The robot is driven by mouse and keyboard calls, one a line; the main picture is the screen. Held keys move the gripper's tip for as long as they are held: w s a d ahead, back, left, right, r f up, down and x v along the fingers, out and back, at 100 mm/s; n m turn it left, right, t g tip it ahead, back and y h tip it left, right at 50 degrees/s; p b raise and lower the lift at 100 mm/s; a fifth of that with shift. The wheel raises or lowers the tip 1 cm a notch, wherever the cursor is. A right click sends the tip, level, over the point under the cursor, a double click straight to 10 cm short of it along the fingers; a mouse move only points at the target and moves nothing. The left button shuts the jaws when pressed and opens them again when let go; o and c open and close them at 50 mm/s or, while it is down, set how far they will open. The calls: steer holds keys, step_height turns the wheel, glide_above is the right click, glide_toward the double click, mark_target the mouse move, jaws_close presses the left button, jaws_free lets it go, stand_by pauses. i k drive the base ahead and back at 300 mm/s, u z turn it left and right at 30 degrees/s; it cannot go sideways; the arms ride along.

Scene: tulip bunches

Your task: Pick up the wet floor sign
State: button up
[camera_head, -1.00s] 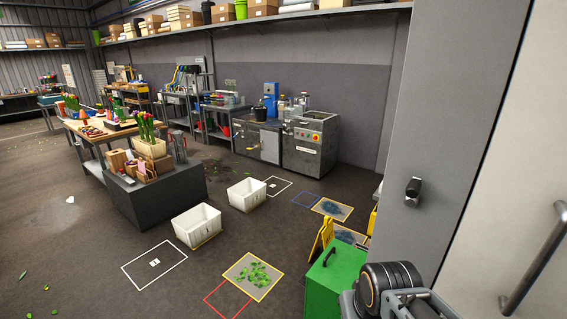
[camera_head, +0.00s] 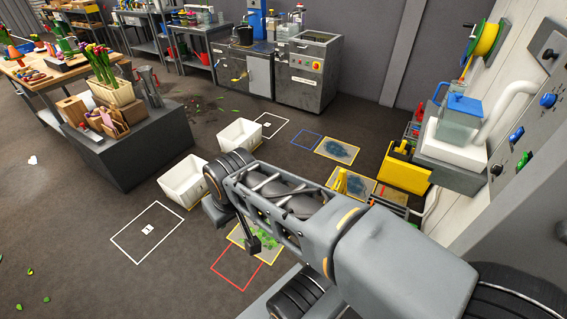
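The wet floor sign (camera_head: 342,184) is a yellow upright piece just beyond my arm, right of centre in the head view. My arm covers its lower part, so only its top and part of one side show. It stands close to the yellow-edged floor mats. My arm reaches across the lower right and middle of the view, with its black-ringed joint to the left of the sign.
Two white bins (camera_head: 186,183) and (camera_head: 240,135) stand on the floor at centre-left. A yellow mop bucket (camera_head: 404,172) stands right of the sign near a wall unit (camera_head: 449,150). A leaf-strewn mat (camera_head: 240,237) lies partly under my arm. Floor at the lower left is mostly clear.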

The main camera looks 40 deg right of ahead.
mark_target(342, 176)
steer(key=z, duration=0.05)
steer(key=i, duration=1.5)
steer(key=z, duration=0.9)
steer(key=i, duration=0.9)
steer(key=z, duration=1.5)
steer(key=i, duration=0.5)
steer(key=z, duration=0.3)
